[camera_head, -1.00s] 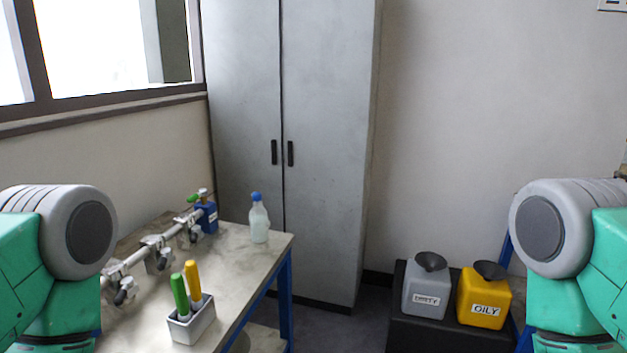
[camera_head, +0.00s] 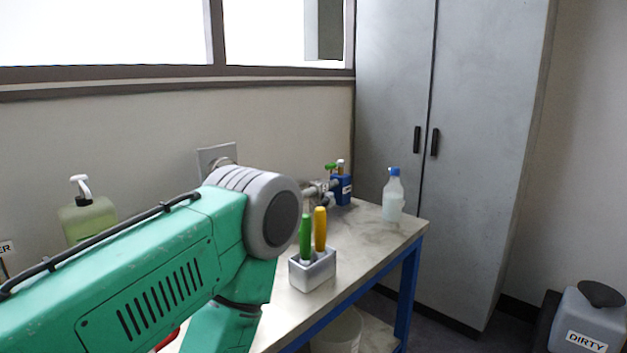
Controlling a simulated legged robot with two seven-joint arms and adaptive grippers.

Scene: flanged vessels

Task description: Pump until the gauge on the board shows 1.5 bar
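No gauge, board or pump can be made out for certain. A blue block with a green knob (camera_head: 341,188) stands at the far end of the workbench (camera_head: 372,240), joined to a metal pipe that my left arm partly hides. A grey plate (camera_head: 216,155) on the wall behind my arm is partly covered, and I cannot tell what it is. My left arm reaches in from the left over the bench, but its gripper is out of view. My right gripper is not in view either.
A metal holder (camera_head: 312,270) with green and yellow handles and a clear bottle with blue cap (camera_head: 393,196) stand on the bench. A soap dispenser (camera_head: 87,214) is at left. A grey cabinet (camera_head: 450,130) stands behind; the DIRTY container (camera_head: 590,322) is at right.

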